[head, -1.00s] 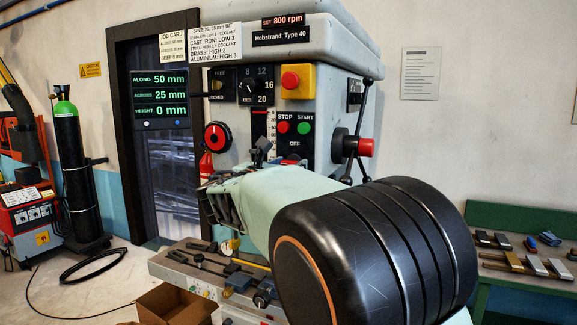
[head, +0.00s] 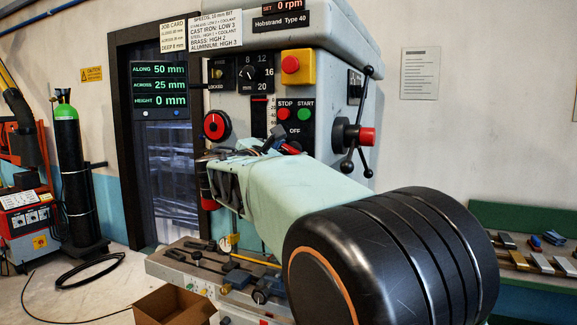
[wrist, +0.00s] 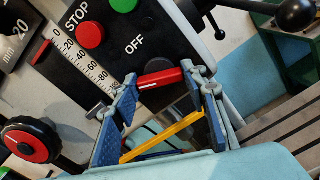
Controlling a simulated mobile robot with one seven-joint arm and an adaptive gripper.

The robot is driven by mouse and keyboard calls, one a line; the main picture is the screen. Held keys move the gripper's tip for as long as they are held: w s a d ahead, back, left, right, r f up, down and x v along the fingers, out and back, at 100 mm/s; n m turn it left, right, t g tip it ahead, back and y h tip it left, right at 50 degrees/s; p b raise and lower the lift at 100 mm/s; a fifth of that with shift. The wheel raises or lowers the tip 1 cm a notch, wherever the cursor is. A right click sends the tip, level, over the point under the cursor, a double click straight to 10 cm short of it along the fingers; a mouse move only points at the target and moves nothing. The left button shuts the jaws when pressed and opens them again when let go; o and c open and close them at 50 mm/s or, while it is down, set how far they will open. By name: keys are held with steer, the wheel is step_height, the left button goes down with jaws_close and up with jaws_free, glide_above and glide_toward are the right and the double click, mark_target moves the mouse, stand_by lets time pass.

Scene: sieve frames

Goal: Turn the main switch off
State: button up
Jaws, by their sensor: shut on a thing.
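On the machine's front, a black panel (head: 294,120) carries a red STOP button (head: 284,114), a green START button (head: 304,114) and the word OFF. Below OFF, a red handle (wrist: 160,79) with a white line shows in the wrist view, lying roughly across the gap between the fingers. My gripper (wrist: 161,78) is shut on this red handle, a blue-padded finger at each end. In the head view my arm hides most of the handle. A round red and black knob (head: 216,125) sits left of the panel, apart from my gripper; it also shows in the wrist view (wrist: 29,140).
A yellow box with a red button (head: 291,65) is above the panel. A spoked handle (head: 357,136) juts out at right. The machine table (head: 190,262) with clamps lies below, with an open cardboard box (head: 176,303) before it.

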steer(key=shift+m+b, duration=5.3)
steer(key=shift+m, duration=1.1)
steer(key=o, duration=1.2)
steer(key=shift+c, duration=0.2)
steer(key=v, duration=1.2)
